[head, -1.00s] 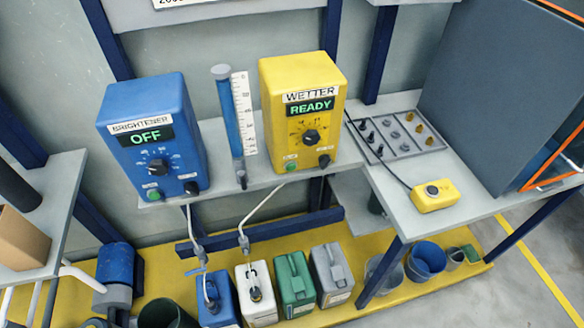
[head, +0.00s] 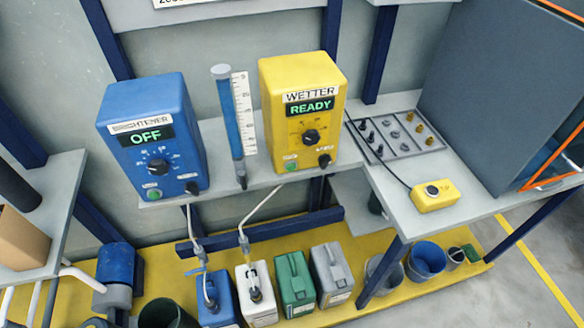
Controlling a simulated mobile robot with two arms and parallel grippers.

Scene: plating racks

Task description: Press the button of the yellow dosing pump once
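The yellow dosing pump (head: 272,110) stands on a grey shelf in the middle of the head view. Its label reads WETTER and its display (head: 311,107) reads READY. A black dial (head: 311,137) is on its front, with a small green button (head: 291,166) at lower left and a black knob (head: 325,160) at lower right. Neither of my grippers is in view.
A blue pump (head: 150,130) with display OFF stands left of the yellow one, with a measuring tube (head: 231,120) between them. A tray of small parts (head: 394,134) lies on the right bench (head: 460,212) near a large dark panel (head: 490,90). Several canisters (head: 294,280) and buckets (head: 426,260) stand below.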

